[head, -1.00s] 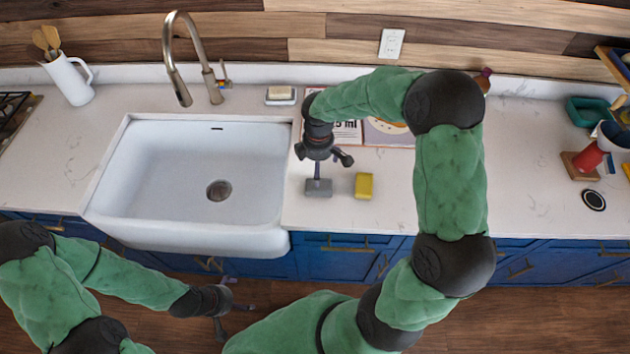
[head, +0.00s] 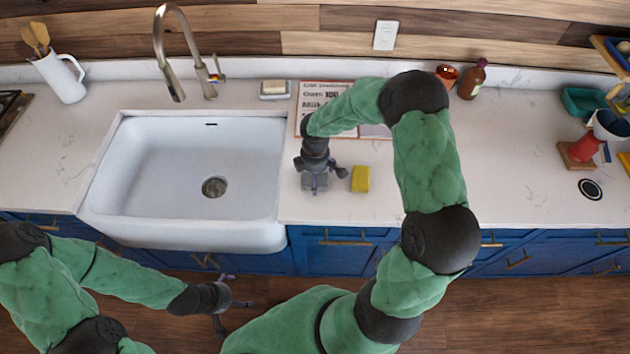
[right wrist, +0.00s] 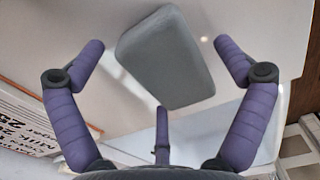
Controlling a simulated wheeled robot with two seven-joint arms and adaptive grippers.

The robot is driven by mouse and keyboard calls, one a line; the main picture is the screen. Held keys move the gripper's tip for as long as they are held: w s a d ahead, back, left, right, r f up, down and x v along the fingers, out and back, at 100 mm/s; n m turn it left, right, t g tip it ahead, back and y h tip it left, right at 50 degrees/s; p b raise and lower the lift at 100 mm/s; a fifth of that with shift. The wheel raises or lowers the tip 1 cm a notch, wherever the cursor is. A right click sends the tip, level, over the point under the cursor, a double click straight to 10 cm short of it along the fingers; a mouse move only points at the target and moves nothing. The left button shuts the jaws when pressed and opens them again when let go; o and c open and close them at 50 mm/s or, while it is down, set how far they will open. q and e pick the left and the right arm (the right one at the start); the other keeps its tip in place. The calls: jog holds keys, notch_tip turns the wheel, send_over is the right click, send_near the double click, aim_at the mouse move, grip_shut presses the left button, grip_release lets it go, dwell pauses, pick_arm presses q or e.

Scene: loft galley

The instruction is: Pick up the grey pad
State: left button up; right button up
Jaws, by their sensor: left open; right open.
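The grey pad (head: 312,182) lies on the white counter just right of the sink, partly hidden behind my right gripper (head: 318,180) in the head view. In the right wrist view the grey pad (right wrist: 166,56) is a rounded block ahead of the open purple fingers of my right gripper (right wrist: 152,60), which stand to either side of it, apart from it. My right gripper points down, right over the pad, and holds nothing. My left gripper (head: 228,302) is open and empty, low in front of the cabinets.
A yellow sponge (head: 360,179) lies close to the right of the pad. The white sink (head: 140,160) is on the left. A soap dish (head: 275,91) and a printed recipe page (head: 318,92) lie behind.

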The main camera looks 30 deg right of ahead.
jog(key=c, duration=1)
jog(key=shift+r, duration=0.1)
jog(key=shift+r, duration=0.55)
notch_tip(320, 180, up, 2)
jog(key=shift+r, duration=0.2)
jog(key=s+r, duration=0.1)
jog(key=s+a+r, duration=0.1)
jog(key=r, duration=0.1)
jog(key=s+a+r+p, duration=0.1)
jog(key=r, duration=0.1)
jog(key=shift+s+a, duration=0.15)
jog(key=shift+s, duration=0.15)
jog(key=shift+c, duration=0.2)
jog(key=s+a+r, duration=0.4)
jog(key=s+a, duration=0.1)
jog(key=s, duration=0.3)
jog(key=shift+s+r, duration=0.15)
jog(key=shift+r, duration=0.1)
